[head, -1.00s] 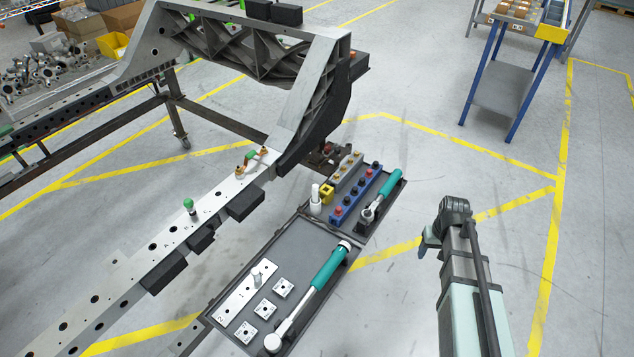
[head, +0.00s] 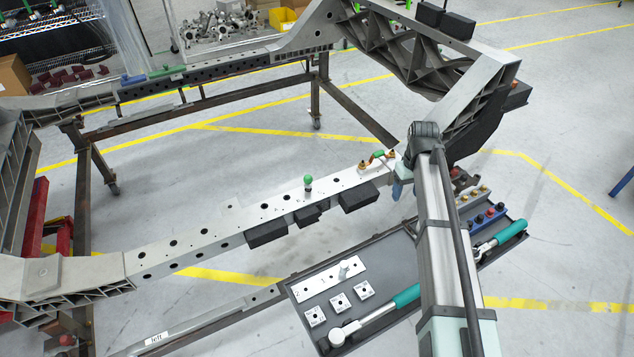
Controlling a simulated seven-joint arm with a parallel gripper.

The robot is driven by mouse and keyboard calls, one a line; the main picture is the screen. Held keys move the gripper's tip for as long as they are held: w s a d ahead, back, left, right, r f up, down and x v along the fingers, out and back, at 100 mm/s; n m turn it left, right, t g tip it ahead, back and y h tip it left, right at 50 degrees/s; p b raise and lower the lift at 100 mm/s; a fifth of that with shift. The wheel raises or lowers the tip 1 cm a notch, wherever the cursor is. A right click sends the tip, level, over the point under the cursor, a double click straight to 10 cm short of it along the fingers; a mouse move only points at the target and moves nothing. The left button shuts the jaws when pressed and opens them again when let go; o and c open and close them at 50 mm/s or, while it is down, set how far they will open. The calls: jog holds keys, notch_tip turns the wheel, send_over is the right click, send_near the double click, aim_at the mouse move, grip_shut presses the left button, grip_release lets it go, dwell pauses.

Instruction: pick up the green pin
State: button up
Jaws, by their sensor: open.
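The green pin (head: 308,180) has a round green knob on a short metal stem. It stands upright on the grey perforated chassis rail (head: 220,229), near the middle of the head view. My arm comes up from the bottom right. My gripper (head: 399,189) is at its far end, well to the right of the pin and apart from it. Only a small bluish part of it shows beside the arm; the fingertips are not clear. It is open, and I see nothing held in it.
A brass fitting with a green handle (head: 378,154) sits on the rail right of the pin. Black blocks (head: 267,233) are along the rail's near side. A dark tool tray (head: 385,262) with a plate, small square blocks and teal-handled wrenches lies in front, partly behind my arm.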

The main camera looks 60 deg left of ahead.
jog(key=s+a+r+n, duration=0.3)
jog(key=s+a+r, duration=0.2)
jog(key=s+a, duration=0.55)
notch_tip(320, 180, up, 6)
jog(key=n, duration=0.3)
send_over(308, 176)
jog(key=f, duration=0.8)
jog(key=shift+s+a+f, duration=0.15)
jog(key=shift+s+a, duration=0.1)
jog(key=shift+w+d+f, duration=0.1)
jog(key=shift+f, duration=1.2)
jog(key=shift+w+d+f, duration=0.1)
jog(key=shift+f, duration=1.15)
grip_shut()
